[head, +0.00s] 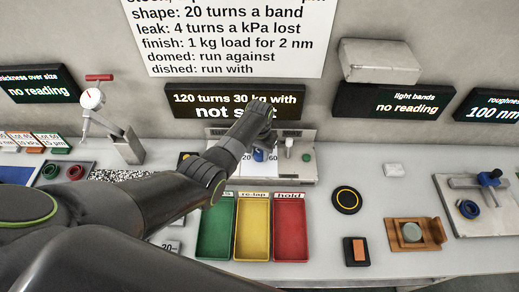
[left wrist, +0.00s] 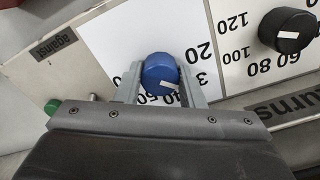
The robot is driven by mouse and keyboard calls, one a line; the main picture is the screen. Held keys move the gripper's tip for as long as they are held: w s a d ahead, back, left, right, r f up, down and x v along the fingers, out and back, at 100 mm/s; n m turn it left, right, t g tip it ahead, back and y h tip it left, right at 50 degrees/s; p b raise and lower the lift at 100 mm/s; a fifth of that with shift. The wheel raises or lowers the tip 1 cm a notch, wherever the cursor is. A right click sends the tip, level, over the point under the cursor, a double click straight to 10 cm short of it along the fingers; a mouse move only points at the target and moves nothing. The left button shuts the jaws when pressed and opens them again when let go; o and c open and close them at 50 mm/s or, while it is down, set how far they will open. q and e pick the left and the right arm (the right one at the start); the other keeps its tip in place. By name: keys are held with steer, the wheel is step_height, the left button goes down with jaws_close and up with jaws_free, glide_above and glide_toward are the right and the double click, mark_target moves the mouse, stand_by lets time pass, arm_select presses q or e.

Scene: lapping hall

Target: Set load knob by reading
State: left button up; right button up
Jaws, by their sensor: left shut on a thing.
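The blue load knob (left wrist: 160,72) stands between the two fingers of my left gripper (left wrist: 160,92) in the left wrist view. My gripper is shut on it. The knob's white mark points right and slightly down, towards the partly hidden 30 on its white scale. In the head view the blue knob (head: 258,155) shows just below my left gripper (head: 257,140) on the machine panel (head: 245,181). The display (head: 284,99) behind reads "120 turns 30 kg with", over a line partly hidden by my arm. The roughness display (head: 497,107) reads 100 nm. My right gripper is not in view.
A black knob (left wrist: 287,30) with its own scale sits beside the blue one. A green button (head: 306,157) is at the panel's right. Green (head: 204,259), yellow (head: 240,257) and red (head: 291,258) trays stand in front. A wall notice (head: 225,42) lists load rules.

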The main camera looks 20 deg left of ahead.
arm_select(q)
steer(key=m+p, duration=0.1)
steer(key=m, duration=0.3)
steer(key=shift+w+r+m, duration=0.1)
steer(key=shift+r+m, duration=0.05)
steer(key=shift+m, duration=0.25)
steer(key=m+p, duration=0.1)
steer(key=m, duration=0.8)
steer(key=shift+m+p, duration=0.4)
steer(key=shift+m, duration=1.8)
steer(key=o, duration=1)
